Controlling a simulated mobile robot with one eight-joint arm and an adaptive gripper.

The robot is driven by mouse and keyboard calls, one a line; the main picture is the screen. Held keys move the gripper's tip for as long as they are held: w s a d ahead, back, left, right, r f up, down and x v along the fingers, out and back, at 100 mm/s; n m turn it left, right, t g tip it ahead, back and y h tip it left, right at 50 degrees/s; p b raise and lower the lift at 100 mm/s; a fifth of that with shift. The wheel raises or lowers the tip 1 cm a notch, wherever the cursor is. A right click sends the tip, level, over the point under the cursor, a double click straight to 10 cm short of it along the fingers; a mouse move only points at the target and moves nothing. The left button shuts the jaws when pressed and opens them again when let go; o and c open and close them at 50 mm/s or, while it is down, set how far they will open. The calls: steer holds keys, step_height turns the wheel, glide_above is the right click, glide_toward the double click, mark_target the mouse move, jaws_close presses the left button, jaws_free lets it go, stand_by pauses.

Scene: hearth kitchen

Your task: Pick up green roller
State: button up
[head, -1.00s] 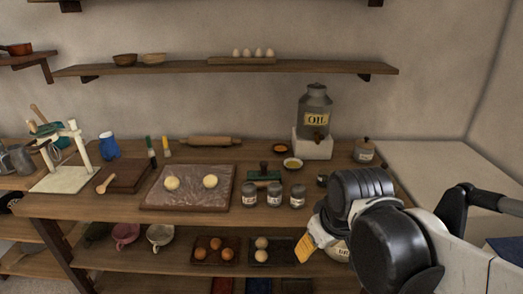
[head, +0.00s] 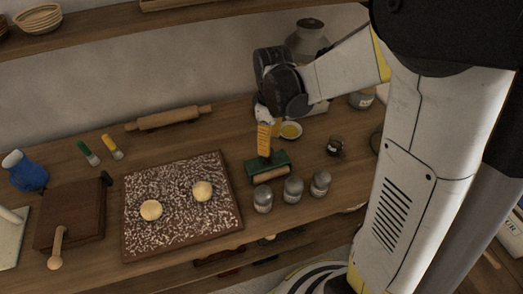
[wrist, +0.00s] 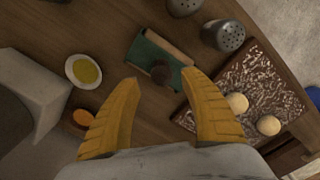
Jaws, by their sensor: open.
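The green roller (head: 281,168) lies on the wooden counter, behind the small shaker jars and right of the floured board. It has a green body, a pale wooden roller along its front and a dark knob handle on top. In the wrist view the green roller (wrist: 150,55) sits just beyond the fingertips, its dark round knob (wrist: 161,75) facing the camera. My gripper (head: 264,152) has yellow fingers and points down above the roller, partly hiding its handle. In the wrist view my gripper (wrist: 160,82) is open, with the knob between and slightly beyond the fingertips, and nothing held.
Several shaker jars (head: 293,188) stand close in front of the roller. A floured board (head: 172,222) with two dough balls is at its left. A small oil dish (head: 291,130) and a white block (wrist: 30,95) are near. A rolling pin (head: 170,118) lies behind.

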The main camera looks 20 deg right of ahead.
mark_target(268, 158)
steer(key=shift+f, duration=0.9)
steer(key=f+b, duration=0.1)
steer(key=f, duration=0.1)
steer(key=f+b, duration=0.1)
steer(key=f, duration=0.1)
steer(key=f+b, duration=0.1)
steer(key=f, duration=0.1)
steer(key=shift+w+a+f, duration=0.1)
steer(key=shift+a, duration=0.15)
jaws_close()
